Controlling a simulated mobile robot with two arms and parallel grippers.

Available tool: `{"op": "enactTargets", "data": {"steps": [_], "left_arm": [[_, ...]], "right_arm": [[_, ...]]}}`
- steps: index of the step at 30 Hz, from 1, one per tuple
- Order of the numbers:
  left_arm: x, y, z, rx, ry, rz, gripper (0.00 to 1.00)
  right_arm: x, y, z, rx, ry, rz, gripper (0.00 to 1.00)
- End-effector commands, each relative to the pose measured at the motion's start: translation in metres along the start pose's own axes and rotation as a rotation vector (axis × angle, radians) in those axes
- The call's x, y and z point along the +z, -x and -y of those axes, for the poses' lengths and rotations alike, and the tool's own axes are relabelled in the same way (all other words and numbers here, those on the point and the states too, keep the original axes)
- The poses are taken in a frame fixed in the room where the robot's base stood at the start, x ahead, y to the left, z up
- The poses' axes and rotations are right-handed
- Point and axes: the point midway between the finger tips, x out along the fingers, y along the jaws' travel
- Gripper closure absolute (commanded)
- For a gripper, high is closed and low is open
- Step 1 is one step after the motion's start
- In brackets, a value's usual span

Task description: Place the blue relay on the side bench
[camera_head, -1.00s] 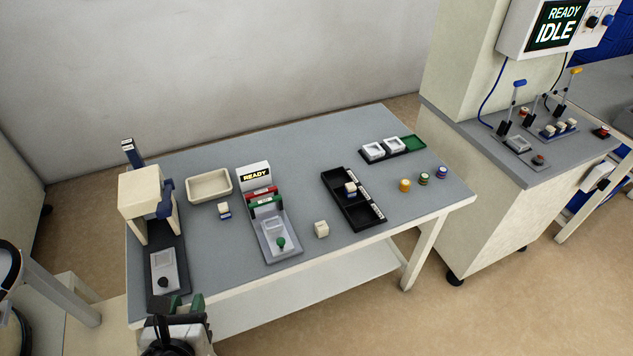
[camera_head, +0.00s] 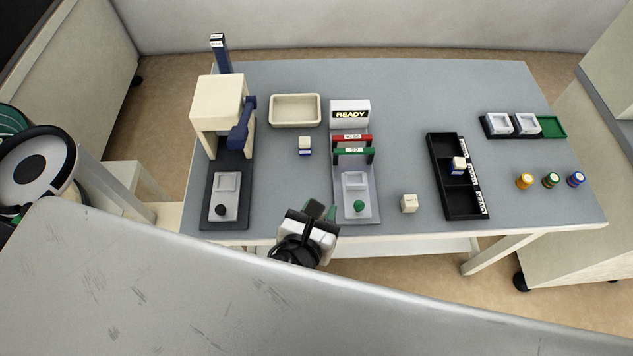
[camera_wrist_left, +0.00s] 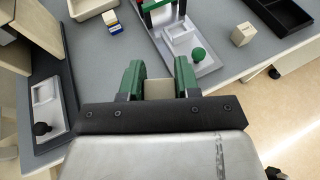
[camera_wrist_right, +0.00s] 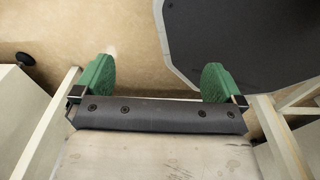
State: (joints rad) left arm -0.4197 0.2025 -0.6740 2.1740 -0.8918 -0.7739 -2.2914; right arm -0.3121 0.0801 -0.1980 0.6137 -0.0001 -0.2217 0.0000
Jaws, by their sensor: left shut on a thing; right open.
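My left gripper (camera_head: 318,210) is at the table's front edge, left of the grey fixture. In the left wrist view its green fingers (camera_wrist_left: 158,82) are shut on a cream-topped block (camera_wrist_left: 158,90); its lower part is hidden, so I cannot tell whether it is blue. A blue-and-cream block (camera_head: 305,146) stands on the table below the cream tray. Another blue-and-cream block (camera_head: 458,165) sits in the black divided tray (camera_head: 440,150). My right gripper (camera_wrist_right: 158,80) is open and empty above the floor in the right wrist view. I cannot identify the side bench with certainty.
The press (camera_head: 220,105) stands left and the READY fixture (camera_head: 356,205) centre. A pale cabinet (camera_head: 590,210) stands right.

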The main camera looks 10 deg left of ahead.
Motion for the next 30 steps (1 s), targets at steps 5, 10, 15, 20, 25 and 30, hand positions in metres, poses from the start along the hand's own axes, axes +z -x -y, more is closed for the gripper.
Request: {"op": "enactTargets", "data": {"steps": [5,10,15,20,25,30], "left_arm": [[-0.011,-0.041,-0.027,0.003,-0.002,0.001,0.92],[-0.018,-0.069,-0.044,0.001,-0.001,0.001,0.92],[-0.023,-0.079,-0.051,0.0,0.002,0.0,0.92],[-0.046,-0.088,-0.05,0.001,0.004,-0.004,0.92],[-0.058,-0.093,-0.05,0.0,0.002,-0.001,0.92],[-0.058,-0.093,-0.05,-0.001,0.001,0.0,0.92]], "right_arm": [[0.003,-0.002,0.0,-0.001,0.001,0.005,0.0],[-0.015,-0.003,-0.002,0.003,0.002,-0.022,0.0],[-0.021,-0.004,-0.003,0.004,0.002,-0.034,0.0],[-0.017,-0.012,-0.002,0.003,0.003,-0.029,0.0],[-0.011,-0.015,-0.001,0.002,0.003,-0.02,0.0],[-0.009,-0.014,-0.001,0.001,0.003,-0.017,0.0]]}}
